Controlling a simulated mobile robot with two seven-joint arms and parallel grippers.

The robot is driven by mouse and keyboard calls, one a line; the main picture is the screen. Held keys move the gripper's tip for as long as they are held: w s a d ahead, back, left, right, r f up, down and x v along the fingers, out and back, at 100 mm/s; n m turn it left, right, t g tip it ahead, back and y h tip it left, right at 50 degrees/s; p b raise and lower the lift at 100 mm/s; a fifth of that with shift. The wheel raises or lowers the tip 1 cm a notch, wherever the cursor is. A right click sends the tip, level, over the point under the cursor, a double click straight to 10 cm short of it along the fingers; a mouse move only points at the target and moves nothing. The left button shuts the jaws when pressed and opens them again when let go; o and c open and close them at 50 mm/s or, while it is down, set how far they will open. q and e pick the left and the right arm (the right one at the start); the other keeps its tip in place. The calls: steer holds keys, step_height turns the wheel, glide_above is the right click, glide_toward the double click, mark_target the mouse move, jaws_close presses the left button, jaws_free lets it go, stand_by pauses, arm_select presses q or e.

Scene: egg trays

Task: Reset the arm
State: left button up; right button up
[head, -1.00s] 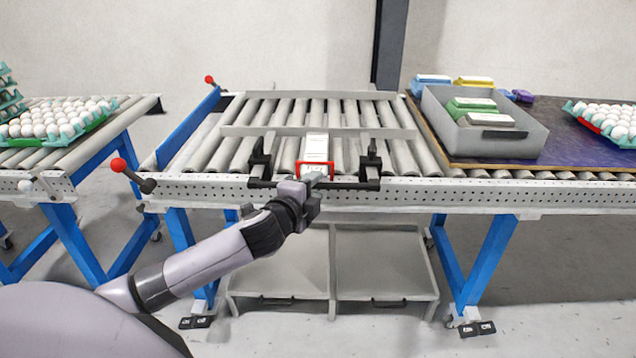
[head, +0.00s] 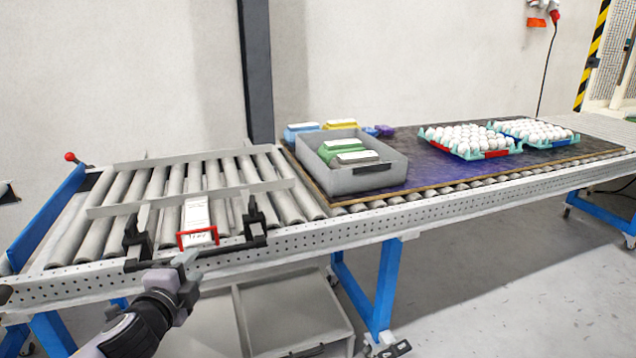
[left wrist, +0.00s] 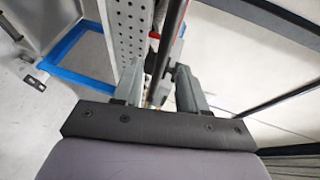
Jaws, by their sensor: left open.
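My left arm comes in from the bottom left of the head view. My left gripper (head: 184,262) is at the front rail of the roller conveyor, just in front of a white box with a red frame (head: 198,238). In the left wrist view the two grey fingers (left wrist: 160,88) are apart, with a dark bar passing between them. I see no object held; whether the fingers touch the bar or frame I cannot tell. My right gripper is not in view.
Black brackets (head: 255,215) stand on the rail beside the red frame. A grey bin (head: 370,180) with cartons sits on the dark tabletop (head: 420,170). Two trays of white eggs (head: 485,154) are farther right. Grey drawers (head: 290,315) are under the conveyor. The floor at right is clear.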

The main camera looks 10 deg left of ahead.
arm_select(q)
steer(key=s+d+f+n+g+h+p, duration=0.1)
steer(key=s+d+f+n+p, duration=0.3)
steer(key=s, duration=0.3)
steer(key=s+d+f+n+g+h+p, duration=0.2)
steer(key=s+d+f+n+p, duration=0.1)
steer(key=s, duration=0.5)
steer(key=s+d+f+n+g+h+p, duration=0.1)
steer(key=s+d+f+n+g+p, duration=0.1)
steer(key=s+d+f+n+p, duration=0.2)
steer(key=s+d+f+n, duration=0.1)
steer(key=s+d+n, duration=0.1)
steer(key=s+d, duration=0.1)
steer(key=shift+s+f+h+p, duration=0.15)
steer(key=shift+s+h+p, duration=0.15)
steer(key=shift+s, duration=0.2)
